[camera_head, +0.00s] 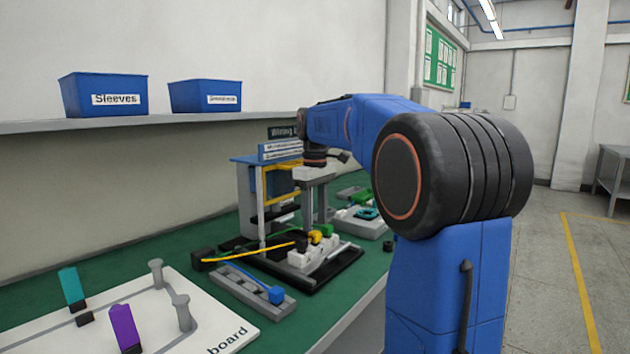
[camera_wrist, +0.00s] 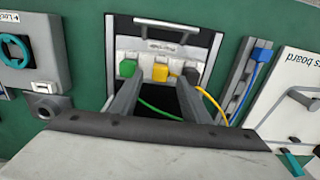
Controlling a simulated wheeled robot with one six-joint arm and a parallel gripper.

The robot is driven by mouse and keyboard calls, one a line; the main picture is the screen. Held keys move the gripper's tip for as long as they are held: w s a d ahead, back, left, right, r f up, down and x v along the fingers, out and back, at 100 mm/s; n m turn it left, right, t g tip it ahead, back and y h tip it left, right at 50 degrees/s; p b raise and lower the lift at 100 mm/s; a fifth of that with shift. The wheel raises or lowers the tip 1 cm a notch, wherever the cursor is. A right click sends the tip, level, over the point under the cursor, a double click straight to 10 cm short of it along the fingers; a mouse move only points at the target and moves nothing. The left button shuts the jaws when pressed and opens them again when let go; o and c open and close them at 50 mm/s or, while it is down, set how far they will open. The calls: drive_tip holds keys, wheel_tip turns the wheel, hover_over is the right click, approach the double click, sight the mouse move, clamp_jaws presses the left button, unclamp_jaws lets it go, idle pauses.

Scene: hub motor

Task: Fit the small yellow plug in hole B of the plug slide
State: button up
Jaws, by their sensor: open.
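The small yellow plug (camera_wrist: 160,72) sits at the white plug slide (camera_wrist: 131,57), between a green plug (camera_wrist: 128,68) and a dark plug (camera_wrist: 193,76). The yellow plug also shows in the head view (camera_head: 314,237). Hole letters are too small to read, and I cannot tell how deep the plug sits. My gripper (camera_wrist: 160,85) is open and empty. Its two fingers reach toward the slide on either side of the yellow plug in the wrist view, apparently above it. The fingertips are not clear in the head view.
Green and yellow cables run from the plugs. A grey rail with a blue plug (camera_head: 277,294) and a white board (camera_head: 216,332) with pegs lie at the near left. A blue and yellow stand (camera_head: 262,190) rises behind. A grey unit with a teal ring (camera_wrist: 16,50) is beside the slide.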

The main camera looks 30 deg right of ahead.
wheel_tip(320, 180, up, 14)
idle(0.4)
drive_tip(key=shift+r, duration=0.1)
